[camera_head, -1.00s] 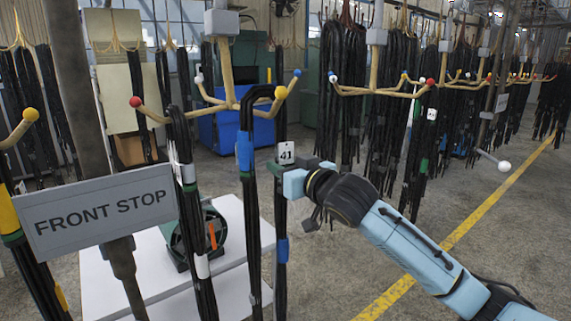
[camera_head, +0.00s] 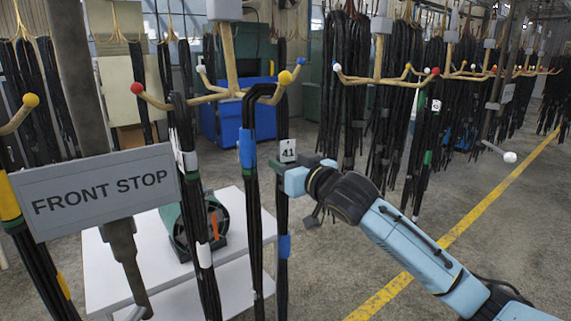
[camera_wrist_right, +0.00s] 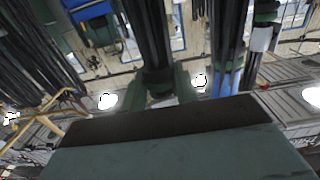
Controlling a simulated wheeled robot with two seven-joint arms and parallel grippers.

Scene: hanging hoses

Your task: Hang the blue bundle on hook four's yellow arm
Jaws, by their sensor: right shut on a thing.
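The blue bundle, black hoses with blue bands (camera_head: 246,148), forms an upside-down U at the front hook (camera_head: 230,85). Its top bend lies at the hook's yellow-tipped arm (camera_head: 285,78), just below the ball; I cannot tell whether it bears on the arm. Its two legs hang down, with a second blue band low on the right leg. My right gripper (camera_head: 284,172) is shut on the right leg below a tag reading 41 (camera_head: 288,150). The right wrist view shows its green fingers around the dark hoses (camera_wrist_right: 155,50). My left gripper is not in view.
A white-banded bundle (camera_head: 203,250) hangs close on the left, near the red-tipped arm (camera_head: 137,88). A FRONT STOP sign (camera_head: 95,190) stands at front left. A white platform (camera_head: 110,270) with a green reel is behind. Floor is clear at right.

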